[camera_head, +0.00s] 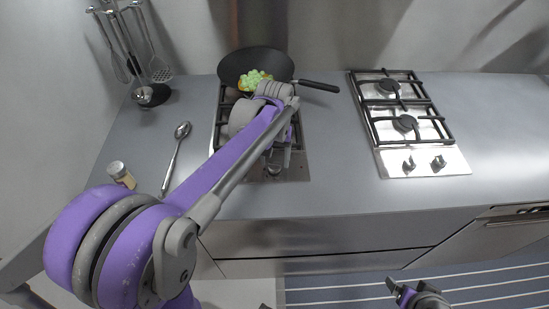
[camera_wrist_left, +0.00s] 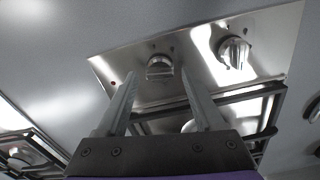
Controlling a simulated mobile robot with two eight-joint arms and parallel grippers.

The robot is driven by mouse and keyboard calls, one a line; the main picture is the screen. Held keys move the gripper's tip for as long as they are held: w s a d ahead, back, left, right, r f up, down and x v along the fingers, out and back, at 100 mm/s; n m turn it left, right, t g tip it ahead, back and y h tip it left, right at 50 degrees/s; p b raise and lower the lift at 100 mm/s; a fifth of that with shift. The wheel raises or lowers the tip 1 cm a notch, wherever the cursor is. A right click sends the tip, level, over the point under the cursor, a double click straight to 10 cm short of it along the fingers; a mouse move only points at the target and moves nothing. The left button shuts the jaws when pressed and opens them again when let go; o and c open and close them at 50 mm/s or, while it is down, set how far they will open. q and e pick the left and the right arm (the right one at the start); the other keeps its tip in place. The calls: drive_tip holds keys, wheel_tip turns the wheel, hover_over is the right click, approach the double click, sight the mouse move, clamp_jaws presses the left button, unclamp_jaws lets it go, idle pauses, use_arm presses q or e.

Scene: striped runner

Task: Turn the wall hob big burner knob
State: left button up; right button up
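The left hob (camera_head: 295,172) is mostly hidden under my left arm; one knob (camera_head: 273,170) shows at its front edge. My left gripper (camera_head: 279,157) is over the hob's front strip, pointing down. In the left wrist view the gripper (camera_wrist_left: 158,84) is open, with its two fingers apart. A metal knob (camera_wrist_left: 160,68) lies just beyond and between the fingertips; I cannot tell whether they touch it. A second knob (camera_wrist_left: 234,52) is to its right, outside the fingers. My right gripper (camera_head: 398,291) is low in the head view, away from the counter, its opening unclear.
A dark wok (camera_head: 230,68) with green food and a handle pointing right sits on the left hob's back. A second hob (camera_head: 395,165) is to the right. A spoon (camera_head: 175,155), a shaker jar (camera_head: 120,174) and hanging utensils (camera_head: 135,45) are at left.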

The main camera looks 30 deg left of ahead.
sight(274, 163)
use_arm(q)
drive_tip(key=shift+r, duration=0.1)
wheel_tip(274, 163, up, 11)
drive_tip(key=shift+f+p, duration=0.2)
drive_tip(key=shift+p, duration=0.15)
use_arm(e)
drive_tip(key=shift+w+r, duration=0.15)
drive_tip(key=shift+r, duration=0.3)
